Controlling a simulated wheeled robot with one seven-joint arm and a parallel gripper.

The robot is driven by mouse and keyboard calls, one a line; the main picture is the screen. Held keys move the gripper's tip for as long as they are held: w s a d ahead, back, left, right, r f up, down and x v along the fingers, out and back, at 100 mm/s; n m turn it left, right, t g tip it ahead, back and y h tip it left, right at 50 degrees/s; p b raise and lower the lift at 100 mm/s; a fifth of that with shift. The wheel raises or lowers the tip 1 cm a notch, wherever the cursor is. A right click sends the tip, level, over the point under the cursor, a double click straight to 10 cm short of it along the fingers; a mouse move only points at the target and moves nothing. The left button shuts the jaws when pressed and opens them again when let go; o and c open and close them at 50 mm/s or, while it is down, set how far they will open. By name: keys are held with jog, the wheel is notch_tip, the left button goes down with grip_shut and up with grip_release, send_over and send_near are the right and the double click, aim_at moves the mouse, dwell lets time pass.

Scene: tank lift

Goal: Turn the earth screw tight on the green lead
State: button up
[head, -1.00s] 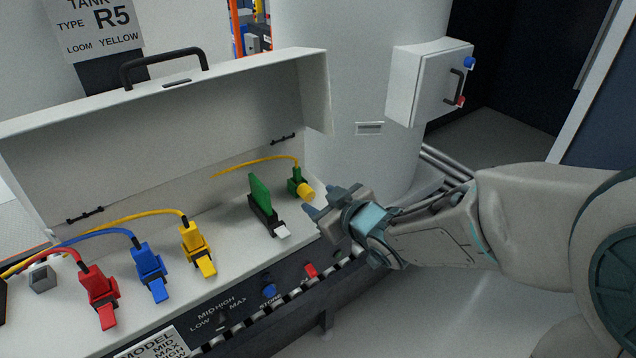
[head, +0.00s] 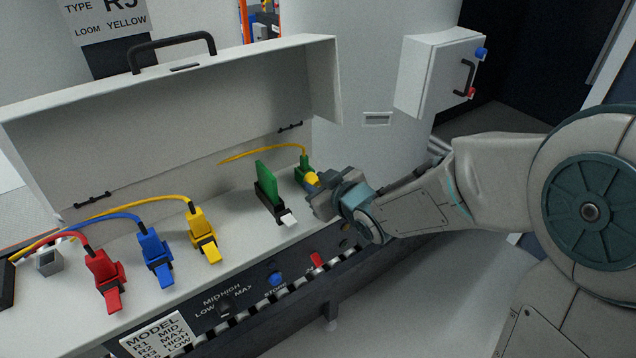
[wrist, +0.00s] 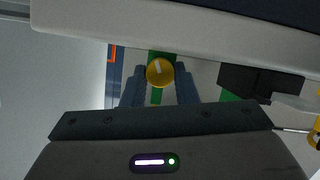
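The earth screw is a yellow knob (head: 312,179) with a pale index line on its face. It sits on the front of the green lead's terminal (head: 303,165), at the right end of the open white case. My gripper (head: 315,188) is right at the screw, pointing into the case. In the wrist view the screw (wrist: 159,72) is between my two fingertips (wrist: 160,80), one on each side. A small gap seems to show beside it, so the fingers look open. The green terminal (wrist: 156,96) shows behind the screw. The screw is partly hidden in the head view.
Yellow (head: 203,235), blue (head: 154,256) and red (head: 105,280) clamps are further left. The case lid (head: 180,130) stands open behind. A white wall box (head: 430,75) is at upper right.

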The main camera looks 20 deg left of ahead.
jog(key=shift+r+p, duration=0.1)
jog(key=shift+p, duration=0.3)
jog(key=shift+r+m+p, duration=0.1)
jog(key=shift+m+p, duration=0.3)
jog(key=shift+p, duration=0.4)
jog(key=shift+w+d+m+g+y+p, duration=0.1)
jog(key=shift+m+g+y+p, duration=0.3)
jog(key=shift+p, duration=0.65)
jog(key=m+g+y+p, duration=0.1)
jog(key=m+p, duration=0.1)
jog(key=p, duration=0.1)
jog(key=shift+w+f+p, duration=0.1)
jog(key=shift+f+p, duration=0.1)
jog(key=shift+p, duration=0.15)
jog(key=shift+m, duration=0.3)
jog(key=o, duration=1)
jog(key=shift+d, duration=0.1)
